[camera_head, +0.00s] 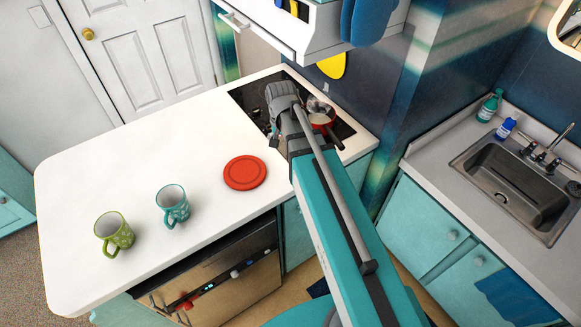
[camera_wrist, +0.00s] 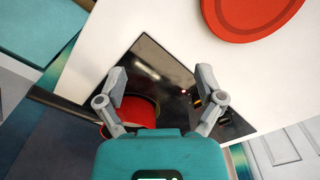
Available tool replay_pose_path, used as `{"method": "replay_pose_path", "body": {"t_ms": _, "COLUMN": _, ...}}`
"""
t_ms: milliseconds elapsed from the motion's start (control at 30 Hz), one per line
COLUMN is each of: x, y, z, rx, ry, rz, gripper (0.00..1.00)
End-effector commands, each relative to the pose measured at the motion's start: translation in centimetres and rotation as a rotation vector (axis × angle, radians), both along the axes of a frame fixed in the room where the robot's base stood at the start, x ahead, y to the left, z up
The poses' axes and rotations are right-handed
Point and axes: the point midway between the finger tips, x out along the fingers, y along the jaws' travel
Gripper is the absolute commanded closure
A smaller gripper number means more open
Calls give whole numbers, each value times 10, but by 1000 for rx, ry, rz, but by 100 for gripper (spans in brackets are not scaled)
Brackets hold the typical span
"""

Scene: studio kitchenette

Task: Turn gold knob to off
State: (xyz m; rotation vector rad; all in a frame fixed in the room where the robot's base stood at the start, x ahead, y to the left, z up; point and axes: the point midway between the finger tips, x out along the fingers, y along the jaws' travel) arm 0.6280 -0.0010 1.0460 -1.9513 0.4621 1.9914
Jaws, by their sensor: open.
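The black glass cooktop (camera_wrist: 150,65) is under my gripper (camera_wrist: 160,82), whose two fingers are spread wide with nothing between them. In the wrist view, a small gold-orange piece (camera_wrist: 196,102) shows beside the right finger, partly hidden by it. It may be the gold knob, but its setting cannot be read. A tiny red light glows near it. In the head view, my gripper (camera_head: 284,100) is over the cooktop (camera_head: 246,97) and hides its middle, so no gold knob can be made out there.
A red pot (camera_head: 321,121) stands on the cooktop's right side, close to my gripper; the wrist view shows it (camera_wrist: 142,108) by the left finger. A red plate (camera_head: 245,173), teal mug (camera_head: 173,203) and green mug (camera_head: 113,232) are on the white counter. A cabinet (camera_head: 305,32) hangs above.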

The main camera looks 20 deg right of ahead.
Motion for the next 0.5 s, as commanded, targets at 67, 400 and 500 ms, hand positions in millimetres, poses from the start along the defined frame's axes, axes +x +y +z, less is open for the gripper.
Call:
{"method": "replay_pose_path", "body": {"t_ms": 67, "x": -14, "y": 0, "z": -3, "rx": 1, "ry": -2, "rz": 50, "gripper": 13}}
{"method": "replay_pose_path", "body": {"t_ms": 400, "x": -58, "y": 1, "z": -9, "rx": 4, "ry": -11, "rz": 270, "gripper": 13}}
{"method": "replay_pose_path", "body": {"t_ms": 500, "x": -69, "y": 1, "z": -10, "rx": 4, "ry": -14, "rz": 328, "gripper": 13}}
